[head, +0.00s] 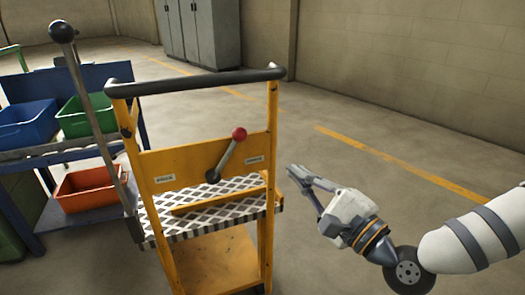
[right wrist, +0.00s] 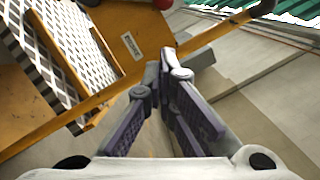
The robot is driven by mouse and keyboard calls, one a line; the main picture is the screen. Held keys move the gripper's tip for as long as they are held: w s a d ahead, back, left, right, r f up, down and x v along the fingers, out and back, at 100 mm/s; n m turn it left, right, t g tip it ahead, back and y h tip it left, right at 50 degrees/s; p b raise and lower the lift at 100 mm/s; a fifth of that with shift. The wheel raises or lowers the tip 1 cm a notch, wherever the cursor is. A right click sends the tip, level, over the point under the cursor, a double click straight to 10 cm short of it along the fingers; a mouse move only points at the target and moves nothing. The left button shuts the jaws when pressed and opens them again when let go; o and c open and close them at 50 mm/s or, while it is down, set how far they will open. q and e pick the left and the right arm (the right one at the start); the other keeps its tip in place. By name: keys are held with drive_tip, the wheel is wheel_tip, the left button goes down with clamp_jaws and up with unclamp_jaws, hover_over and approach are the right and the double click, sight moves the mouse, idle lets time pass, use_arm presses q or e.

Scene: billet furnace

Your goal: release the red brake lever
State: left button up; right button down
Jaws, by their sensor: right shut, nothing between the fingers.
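The brake lever (head: 227,153) is a grey rod with a red ball knob (head: 239,134), mounted on the yellow panel of a cart (head: 200,165). It leans up and to the right, between two small white labels. My right gripper (head: 292,170) is to the right of the cart, apart from the lever, with its fingers shut and empty. In the right wrist view the fingers (right wrist: 168,62) meet at the tips, near the cart's yellow frame; part of the red knob (right wrist: 163,4) shows at the top edge. My left gripper is not in view.
The cart has a black handlebar (head: 195,80) across its top and a chequered metal deck (head: 215,208). A tall grey lever with a dark ball (head: 62,31) stands at its left. A shelf with blue, green and orange bins (head: 88,188) is behind. Floor at the right is clear.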

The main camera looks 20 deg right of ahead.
sight(247, 135)
drive_tip(key=shift+w+a+r, duration=0.45)
drive_tip(key=shift+w+a, duration=0.35)
drive_tip(key=shift+w, duration=0.45)
drive_tip(key=shift+w+a+r, duration=0.4)
drive_tip(key=shift+w+a, duration=0.45)
drive_tip(key=shift+w, duration=0.35)
drive_tip(key=shift+w+a+r, duration=0.45)
drive_tip(key=shift+w+a, duration=0.35)
drive_tip(key=shift+w, duration=0.45)
use_arm(q)
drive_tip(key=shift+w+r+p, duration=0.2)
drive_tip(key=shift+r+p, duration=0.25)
drive_tip(key=shift+p, duration=0.15)
use_arm(e)
drive_tip(key=shift+a+r+n, duration=0.25)
drive_tip(key=shift+r+n, duration=0.15)
